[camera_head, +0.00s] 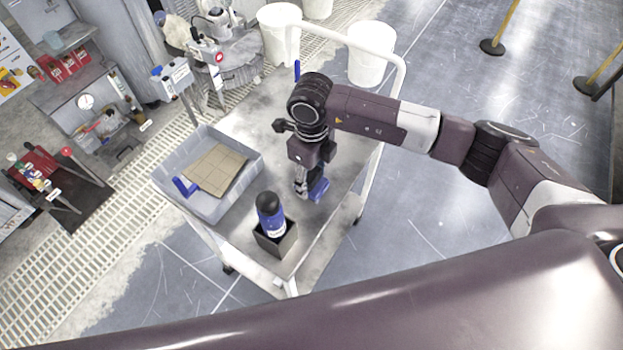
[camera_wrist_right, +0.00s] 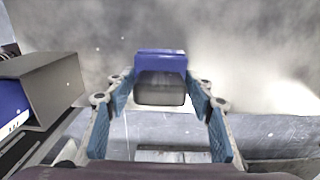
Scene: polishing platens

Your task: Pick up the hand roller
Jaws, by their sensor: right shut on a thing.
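The hand roller, a blue piece (camera_head: 319,189) with a dark grey rounded part, is at my right gripper's fingertips over the cart top. In the right wrist view the hand roller (camera_wrist_right: 160,80) sits between the two blue-padded fingers. My right gripper (camera_head: 308,190) points down and is shut on it. The fingers (camera_wrist_right: 160,112) hide little of it in the wrist view. I cannot tell whether it touches the cart top or is just above it. My left gripper is not in view.
A grey bin (camera_head: 212,212) holding a brown cardboard-like sheet (camera_head: 217,170) and a blue item (camera_head: 185,187) stands on the white cart (camera_head: 322,235). The cart's push handle (camera_head: 345,38) rises behind my arm.

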